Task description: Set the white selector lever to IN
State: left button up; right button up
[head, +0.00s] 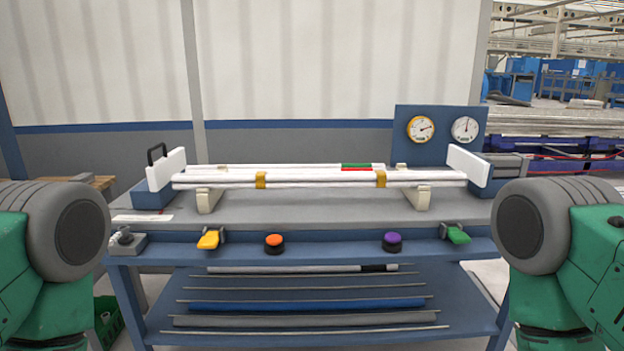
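I cannot make out a lever that is plainly white, nor any IN marking. On the front rail of the bench are a yellow lever (208,240) at the left and a green lever (458,235) at the right. A small grey box with a dark knob (125,238) sits at the rail's left end; its details are too small to read. Neither of my grippers shows; only green and grey parts of my arms appear at the left and right edges.
White pipes (290,176) lie across cream supports between two white end plates. An orange button (274,240) and a purple button (393,239) are on the rail. Two gauges (421,129) stand behind at the right. Several rods and a blue pipe (335,305) lie on the lower shelf.

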aim_at(123, 230)
jog(key=u, duration=1.1)
